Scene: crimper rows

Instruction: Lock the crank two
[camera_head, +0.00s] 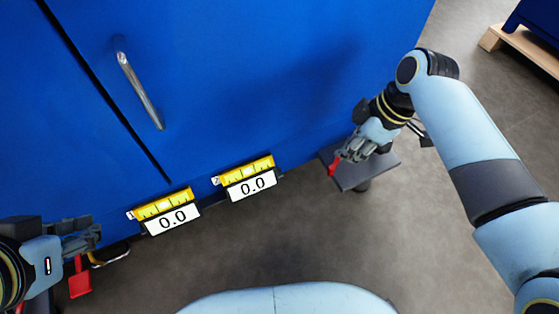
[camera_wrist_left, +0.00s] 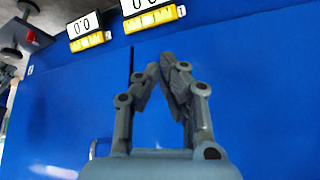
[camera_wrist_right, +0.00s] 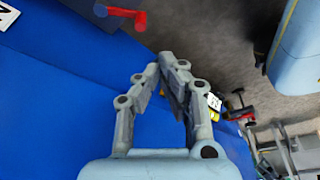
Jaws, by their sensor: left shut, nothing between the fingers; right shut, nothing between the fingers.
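Two yellow gauges with white displays reading 0.0 sit along the cabinet's lower edge, gauge 1 (camera_head: 168,213) and gauge 2 (camera_head: 249,182). Another red handle (camera_head: 80,281) hangs at the left, below my left gripper (camera_head: 92,236). My left gripper is shut and empty near the cabinet's lower left. My right gripper (camera_head: 348,153) is shut and empty, close to the right red handle; contact cannot be told.
The blue cabinet (camera_head: 270,80) fills the upper view, with a metal bar handle (camera_head: 139,90) and a dark door seam. A dark grey plate (camera_head: 382,171) lies beneath my right gripper. Grey floor (camera_head: 235,250) is open in front; a wooden pallet (camera_head: 525,50) stands at upper right.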

